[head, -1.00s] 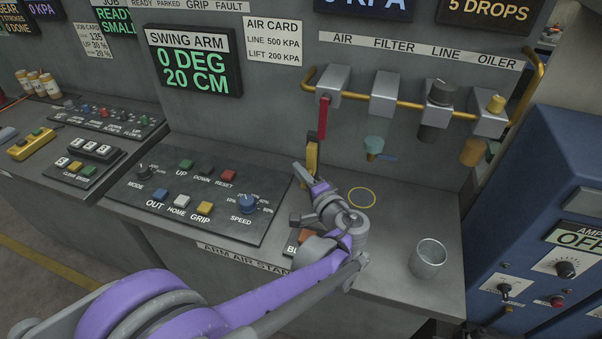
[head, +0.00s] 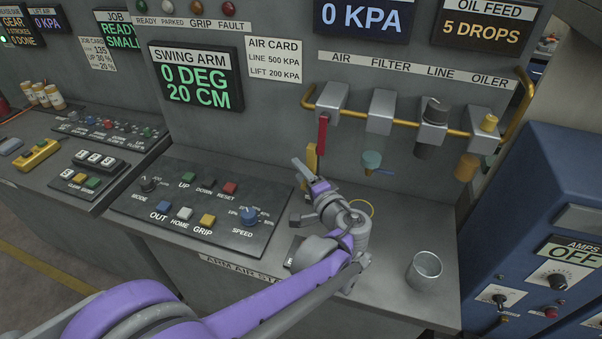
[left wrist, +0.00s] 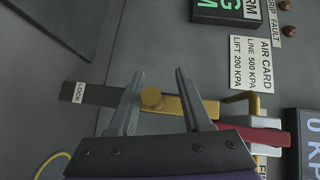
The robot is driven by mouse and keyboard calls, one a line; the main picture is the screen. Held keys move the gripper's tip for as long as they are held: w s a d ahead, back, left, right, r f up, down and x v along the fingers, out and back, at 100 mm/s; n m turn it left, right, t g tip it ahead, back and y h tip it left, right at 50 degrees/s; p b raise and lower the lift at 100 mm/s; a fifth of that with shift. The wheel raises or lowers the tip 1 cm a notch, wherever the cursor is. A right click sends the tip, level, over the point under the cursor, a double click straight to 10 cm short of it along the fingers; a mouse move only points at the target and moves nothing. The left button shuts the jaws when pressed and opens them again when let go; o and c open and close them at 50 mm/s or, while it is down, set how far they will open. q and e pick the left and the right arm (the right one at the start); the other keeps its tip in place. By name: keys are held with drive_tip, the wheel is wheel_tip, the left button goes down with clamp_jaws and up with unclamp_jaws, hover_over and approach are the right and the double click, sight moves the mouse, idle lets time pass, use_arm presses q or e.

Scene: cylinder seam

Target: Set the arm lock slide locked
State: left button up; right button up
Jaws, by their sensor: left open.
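The arm lock slide is a yellow bar (left wrist: 200,107) with a round knob (left wrist: 151,98) on it, in the left wrist view. A dark slot strip (left wrist: 95,95) runs left from it to a small LOCK label (left wrist: 79,92). The knob is at the slot's end away from the label. My left gripper (left wrist: 160,73) is open, with one finger on each side of the knob; contact is not clear. In the head view the yellow slide (head: 311,157) shows above my left gripper (head: 298,190), which hides its lower part. My right gripper is not in view.
A red lever (head: 322,133) hangs just above the slide, below a yellow pipe (head: 355,101). A metal cup (head: 424,271) and a yellow ring (head: 360,207) are on the bench to the right. A button panel (head: 200,205) lies left.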

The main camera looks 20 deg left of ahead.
use_arm(q)
drive_tip(key=v, duration=1.1)
drive_tip(key=shift+b, duration=0.4)
drive_tip(key=shift+w, duration=0.1)
drive_tip(key=s+a+f+n+g+h, duration=0.1)
drive_tip(key=s+a+f+g, duration=0.1)
drive_tip(key=s+a+f, duration=0.1)
drive_tip(key=s+a+f+n+g+h, duration=0.1)
drive_tip(key=s+a+f, duration=0.1)
drive_tip(key=s+a, duration=0.1)
drive_tip(key=s+a+f+g+h, duration=0.1)
drive_tip(key=s+a+f+g, duration=0.1)
drive_tip(key=s+a+f, duration=0.1)
drive_tip(key=shift+s+a+f+n+g+h, duration=0.1)
drive_tip(key=shift+a+f+n+g+h, duration=0.1)
drive_tip(key=shift+a, duration=0.25)
drive_tip(key=shift+a+f+n+g+h, duration=0.1)
drive_tip(key=shift+a+n+h, duration=0.1)
drive_tip(key=shift+a, duration=0.25)
drive_tip(key=s+d+f+n+g+h+p, duration=0.1)
drive_tip(key=s+f+n+h, duration=0.4)
drive_tip(key=s, duration=0.6)
drive_tip(key=shift+s+d+f+h, duration=0.3)
drive_tip(key=shift+d+f+h, duration=0.3)
drive_tip(key=shift+h, duration=0.5)
